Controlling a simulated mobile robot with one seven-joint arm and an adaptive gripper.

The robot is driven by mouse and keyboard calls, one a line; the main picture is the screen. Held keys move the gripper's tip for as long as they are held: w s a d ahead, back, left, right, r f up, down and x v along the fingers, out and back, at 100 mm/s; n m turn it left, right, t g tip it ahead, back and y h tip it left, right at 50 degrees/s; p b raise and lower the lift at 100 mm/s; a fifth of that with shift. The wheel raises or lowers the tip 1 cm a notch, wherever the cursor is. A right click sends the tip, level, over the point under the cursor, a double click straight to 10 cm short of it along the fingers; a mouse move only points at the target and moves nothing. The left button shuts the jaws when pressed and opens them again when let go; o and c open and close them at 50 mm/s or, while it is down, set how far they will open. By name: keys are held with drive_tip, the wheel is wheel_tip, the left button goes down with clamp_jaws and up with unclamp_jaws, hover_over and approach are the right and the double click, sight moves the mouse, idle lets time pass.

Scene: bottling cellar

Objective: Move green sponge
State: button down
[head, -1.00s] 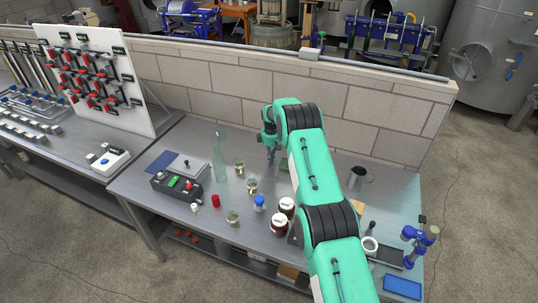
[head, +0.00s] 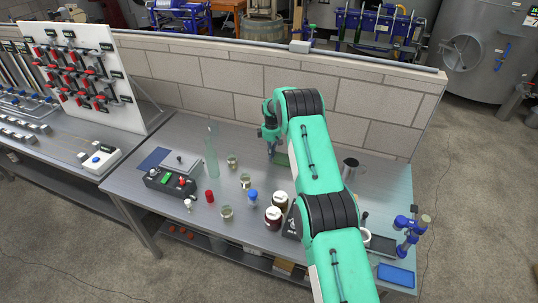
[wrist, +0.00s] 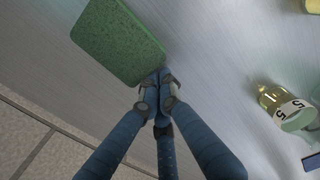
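The green sponge (wrist: 118,42) lies flat on the metal bench, in the upper left of the wrist view. In the head view only part of it (head: 281,160) shows beside my arm. My gripper (wrist: 158,84) has its blue fingertips together at the sponge's lower right corner, with nothing visible between them. I cannot tell whether they touch the sponge. In the head view my gripper (head: 271,151) is low over the back of the bench, just left of the sponge.
A jar labelled 5 (wrist: 287,105) stands to the right in the wrist view. A clear bottle (head: 211,158), a blue-capped bottle (head: 253,196) and dark jars (head: 273,218) stand left and in front. A metal jug (head: 350,168) is at right. The brick wall (head: 230,98) bounds the back.

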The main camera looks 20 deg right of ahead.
drive_tip(key=s+d, duration=1.3)
drive_tip(key=shift+s+d, duration=0.25)
drive_tip(key=shift+s, duration=0.05)
drive_tip(key=shift+w+b, duration=0.1)
drive_tip(key=shift+b, duration=0.2)
drive_tip(key=shift+w+a, duration=0.5)
drive_tip(key=shift+a, duration=0.05)
drive_tip(key=shift+w+a+r, duration=0.25)
drive_tip(key=shift+w+a, duration=0.2)
drive_tip(key=shift+w, duration=0.05)
drive_tip(key=shift+w+a+r, duration=0.2)
drive_tip(key=shift+w+a, duration=0.2)
drive_tip(key=shift+w, duration=0.05)
wheel_tip(320, 180, up, 9)
drive_tip(key=shift+s+r, duration=0.1)
